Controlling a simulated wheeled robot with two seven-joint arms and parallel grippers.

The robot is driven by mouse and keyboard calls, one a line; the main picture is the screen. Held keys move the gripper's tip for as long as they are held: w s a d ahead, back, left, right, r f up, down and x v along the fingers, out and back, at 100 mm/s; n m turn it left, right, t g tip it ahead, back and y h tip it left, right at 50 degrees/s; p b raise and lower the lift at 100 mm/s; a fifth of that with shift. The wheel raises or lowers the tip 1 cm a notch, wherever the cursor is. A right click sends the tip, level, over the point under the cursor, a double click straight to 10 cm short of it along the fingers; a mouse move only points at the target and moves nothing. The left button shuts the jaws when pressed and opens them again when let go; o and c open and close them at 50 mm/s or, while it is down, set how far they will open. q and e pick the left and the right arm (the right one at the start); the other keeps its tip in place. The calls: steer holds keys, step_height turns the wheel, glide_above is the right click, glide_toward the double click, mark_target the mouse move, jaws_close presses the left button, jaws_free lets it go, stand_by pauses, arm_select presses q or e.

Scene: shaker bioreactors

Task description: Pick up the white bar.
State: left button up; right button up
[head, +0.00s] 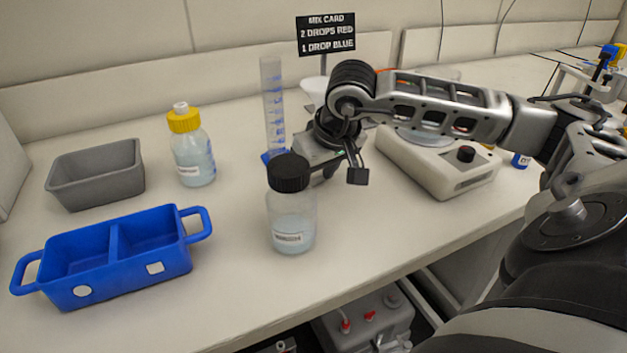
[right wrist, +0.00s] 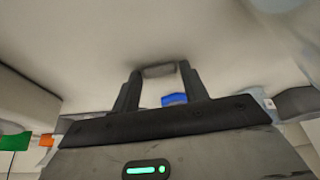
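I cannot make out the white bar for certain in either view. In the right wrist view a pale grey patch (right wrist: 159,71) shows between my fingertips, blurred; I cannot tell whether it is the bar. My right gripper (head: 342,172) is low over the bench behind the black-capped bottle (head: 292,218), just right of the blue-based graduated cylinder (head: 272,100). Its two dark fingers stand apart in the right wrist view (right wrist: 159,80), with a blue thing (right wrist: 174,99) showing between them. My left gripper is not in view.
A white device with a black knob (head: 445,165) stands right of my gripper. A black mix card (head: 326,34) stands behind. At left are a yellow-capped bottle (head: 192,150), a grey bin (head: 97,174) and a blue two-part tray (head: 113,228). The bench front between tray and bottle is clear.

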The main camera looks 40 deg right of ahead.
steer(key=c, duration=0.4)
steer(key=shift+c, duration=0.2)
step_height(320, 180, up, 10)
steer(key=shift+p, duration=0.45)
